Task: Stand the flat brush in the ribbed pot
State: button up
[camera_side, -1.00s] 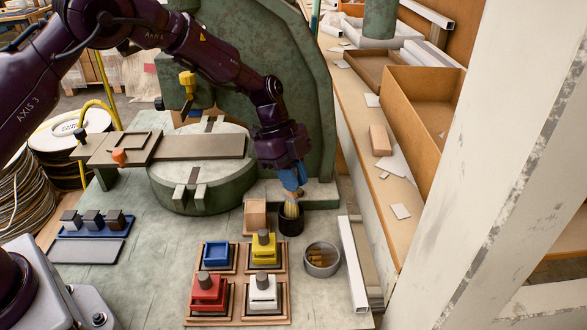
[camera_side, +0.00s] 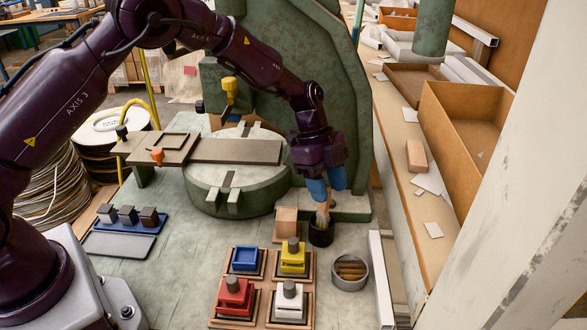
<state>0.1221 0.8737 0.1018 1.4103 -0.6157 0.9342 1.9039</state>
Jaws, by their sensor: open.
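A small dark pot (camera_side: 321,236) stands on the bench in front of the green press; ribbing cannot be made out at this size. The flat brush (camera_side: 322,219) stands roughly upright in it, with its pale tan part showing above the rim. My gripper (camera_side: 325,200) is right above the pot, pointing down, with its blue fingers apart around or beside the top of the brush. The fingers hide part of the brush, and I cannot tell whether one still touches it.
A wooden block (camera_side: 286,222) stands just left of the pot. A round grey bowl (camera_side: 362,286) with brown pieces is in front. Blue, yellow, red and white blocks sit on wooden trays nearby. A long pale bar (camera_side: 380,280) lies to the right. The press body (camera_side: 350,110) rises behind.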

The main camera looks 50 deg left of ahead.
jog(key=s+a+r, duration=0.2)
jog(key=s+r, duration=1)
jog(key=s, duration=0.2)
jog(key=shift+a, duration=0.35)
jog(key=shift+w, duration=0.1)
jog(key=s+a+r+n+t+y, duration=0.2)
jog(key=s+r+n, duration=0.3)
jog(key=s+n, duration=0.3)
jog(key=s+a+r+n+t+y, duration=0.2)
jog(key=s+a+r+n+t, duration=0.1)
jog(key=s+n, duration=0.4)
jog(key=shift+s+a+r+n+t+y, duration=0.35)
jog(key=shift+a+r+n, duration=0.65)
jog(key=shift+n, duration=0.5)
